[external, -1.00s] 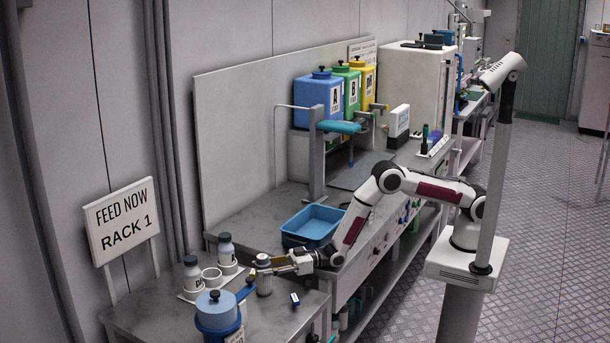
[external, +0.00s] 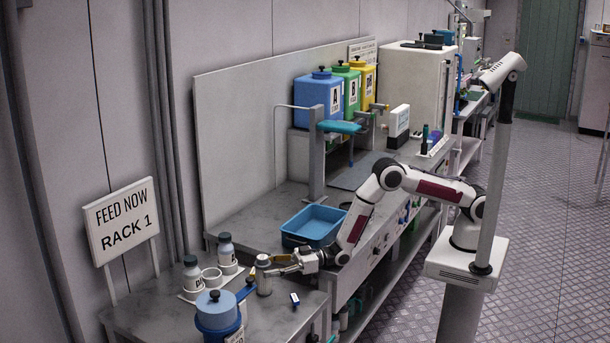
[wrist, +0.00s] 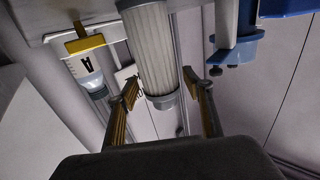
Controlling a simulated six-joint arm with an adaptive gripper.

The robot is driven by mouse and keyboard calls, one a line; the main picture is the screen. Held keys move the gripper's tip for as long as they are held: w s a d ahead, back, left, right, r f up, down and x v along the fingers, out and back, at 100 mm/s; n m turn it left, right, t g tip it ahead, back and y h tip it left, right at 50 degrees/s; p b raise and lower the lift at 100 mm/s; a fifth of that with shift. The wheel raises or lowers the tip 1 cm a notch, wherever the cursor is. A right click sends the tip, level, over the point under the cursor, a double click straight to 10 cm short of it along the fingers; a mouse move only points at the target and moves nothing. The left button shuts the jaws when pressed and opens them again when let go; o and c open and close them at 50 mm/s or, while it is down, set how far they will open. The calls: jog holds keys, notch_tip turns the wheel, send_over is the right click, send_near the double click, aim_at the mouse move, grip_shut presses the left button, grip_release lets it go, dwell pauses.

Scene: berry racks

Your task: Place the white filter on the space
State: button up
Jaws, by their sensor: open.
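The white filter (external: 264,283), a ribbed pale cylinder with grey end caps, stands upright on the near table. It also shows in the wrist view (wrist: 157,50), top centre. My gripper (external: 276,268) is open beside it in the external view. In the wrist view its yellow-padded fingers (wrist: 163,90) are spread to either side of the filter's near end, with gaps visible. A white rack (external: 190,297) left of the filter holds two bottles, one at the front (external: 192,276) and one behind (external: 226,254), with a white ring-shaped cup (external: 211,277) between them.
A blue pot (external: 216,312) stands in front of the rack. A small blue-and-white item (external: 295,299) lies right of the filter. A blue tray (external: 312,226) sits on the bench behind. The "FEED NOW RACK 1" sign (external: 122,220) stands at the left.

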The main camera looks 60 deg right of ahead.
notch_tip(320, 180, up, 7)
jog(key=shift+s+d, duration=0.35)
jog(key=shift+d, duration=0.05)
dwell(1.0)
